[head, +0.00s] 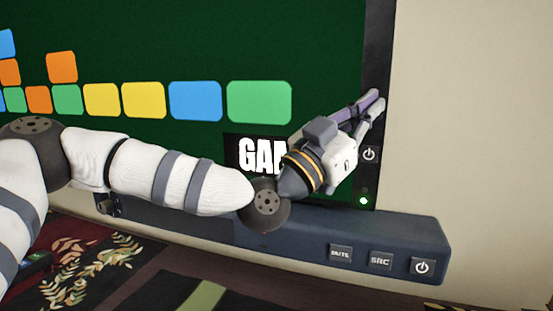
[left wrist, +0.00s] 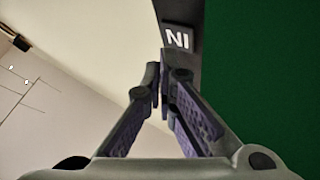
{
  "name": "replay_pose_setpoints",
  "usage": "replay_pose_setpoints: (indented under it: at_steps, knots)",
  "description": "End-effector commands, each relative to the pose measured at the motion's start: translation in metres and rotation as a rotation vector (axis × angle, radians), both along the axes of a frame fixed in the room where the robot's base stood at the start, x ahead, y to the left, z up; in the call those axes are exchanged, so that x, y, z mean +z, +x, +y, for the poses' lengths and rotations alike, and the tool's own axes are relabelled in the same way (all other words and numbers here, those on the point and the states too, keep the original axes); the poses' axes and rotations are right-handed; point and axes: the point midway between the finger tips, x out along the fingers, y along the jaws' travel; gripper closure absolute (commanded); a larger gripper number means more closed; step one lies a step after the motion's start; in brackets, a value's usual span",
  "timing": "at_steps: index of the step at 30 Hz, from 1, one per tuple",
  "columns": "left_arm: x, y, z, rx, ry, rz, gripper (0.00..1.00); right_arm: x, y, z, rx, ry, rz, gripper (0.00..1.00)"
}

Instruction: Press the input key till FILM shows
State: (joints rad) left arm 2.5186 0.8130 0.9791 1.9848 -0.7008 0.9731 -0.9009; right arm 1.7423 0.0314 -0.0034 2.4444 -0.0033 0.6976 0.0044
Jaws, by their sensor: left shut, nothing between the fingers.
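The screen (head: 180,45) shows coloured blocks and a black label (head: 263,155) whose visible letters read "GA" and part of another; my left gripper hides the rest. The input key (left wrist: 178,38), dark with white "IN" lettering, sits on the screen's dark side frame in the left wrist view. I cannot see it in the head view. My left gripper (head: 376,101) is shut and empty, its fingertips over the right frame above the power key. In the left wrist view the fingertips (left wrist: 160,82) are close to the input key; I cannot tell whether they touch. My right gripper is not in view.
A power key (head: 369,154) and a lit green lamp (head: 364,200) are lower on the frame. A blue-grey bar (head: 300,235) below carries MUTE (head: 340,252), SRC (head: 380,261) and power (head: 422,267) keys. Bare wall (head: 470,100) lies to the right.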

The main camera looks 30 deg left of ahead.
Motion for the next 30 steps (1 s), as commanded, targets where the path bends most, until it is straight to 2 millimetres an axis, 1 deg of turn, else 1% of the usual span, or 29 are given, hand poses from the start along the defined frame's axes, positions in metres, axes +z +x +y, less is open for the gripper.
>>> replay_pose_setpoints:
  at_steps: [14,21,30]
  knots:
    - [0.0,0.0001,0.0002,0.0,0.0,0.0,1.0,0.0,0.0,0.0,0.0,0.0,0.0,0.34]
    - [0.0,0.0083,0.0016,0.0,0.001,0.0,1.0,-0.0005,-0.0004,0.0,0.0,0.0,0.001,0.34]
    - [0.0,0.009,0.0019,0.0,0.0,0.0,1.0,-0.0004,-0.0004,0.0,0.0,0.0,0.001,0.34]
